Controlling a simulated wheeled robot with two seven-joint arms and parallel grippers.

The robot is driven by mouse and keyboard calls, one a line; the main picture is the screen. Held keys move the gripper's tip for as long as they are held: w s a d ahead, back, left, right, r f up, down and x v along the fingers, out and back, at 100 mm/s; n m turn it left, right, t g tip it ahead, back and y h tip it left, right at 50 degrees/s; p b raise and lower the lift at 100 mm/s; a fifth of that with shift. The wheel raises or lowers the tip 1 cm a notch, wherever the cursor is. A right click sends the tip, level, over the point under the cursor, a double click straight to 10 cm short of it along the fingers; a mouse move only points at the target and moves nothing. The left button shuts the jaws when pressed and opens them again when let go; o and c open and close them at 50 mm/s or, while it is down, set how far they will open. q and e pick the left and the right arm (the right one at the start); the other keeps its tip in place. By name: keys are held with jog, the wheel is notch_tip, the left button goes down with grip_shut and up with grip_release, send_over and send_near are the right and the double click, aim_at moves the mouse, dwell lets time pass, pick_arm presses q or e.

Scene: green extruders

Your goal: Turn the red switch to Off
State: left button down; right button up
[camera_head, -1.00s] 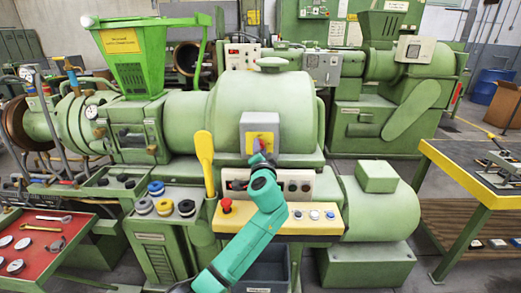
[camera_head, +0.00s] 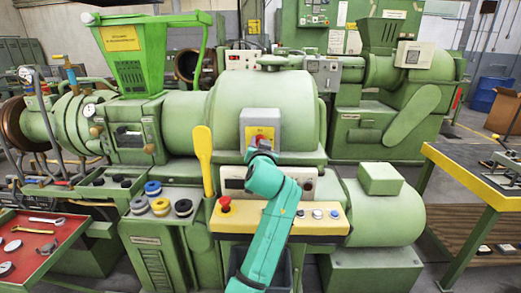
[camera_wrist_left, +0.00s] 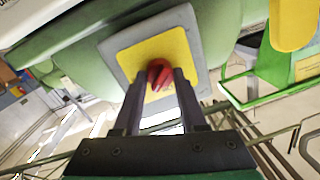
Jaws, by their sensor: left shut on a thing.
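The red switch (camera_wrist_left: 158,73) is a red rotary knob on a yellow plate (camera_wrist_left: 168,54) set in a grey box. In the left wrist view my left gripper (camera_wrist_left: 160,82) has its two fingers shut on the knob, one on each side. In the head view the grey switch box (camera_head: 260,118) with its yellow plate is on the front of the green extruder (camera_head: 265,92). There my teal arm reaches up from below to the box and hides the fingers and part of the switch. The knob's exact angle and the plate's labels are not readable. My right gripper is not in view.
Below the switch a yellow-edged control panel (camera_head: 280,224) carries a red mushroom button (camera_head: 225,203) and several smaller buttons. A yellow paddle-shaped lever (camera_head: 204,155) stands left of the switch. A red tool table (camera_head: 35,248) is at the left, a workbench (camera_head: 468,175) at the right.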

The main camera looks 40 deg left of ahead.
pick_arm(q)
jog(key=n+b, duration=0.1)
jog(key=n, duration=0.3)
jog(key=n+h, duration=0.1)
jog(key=n, duration=0.4)
jog(key=shift+s+a+f+b, duration=0.1)
jog(key=shift+a+b, duration=0.05)
jog(key=shift+b, duration=0.25)
dwell(0.4)
jog(key=shift+c, duration=2.3)
grip_release()
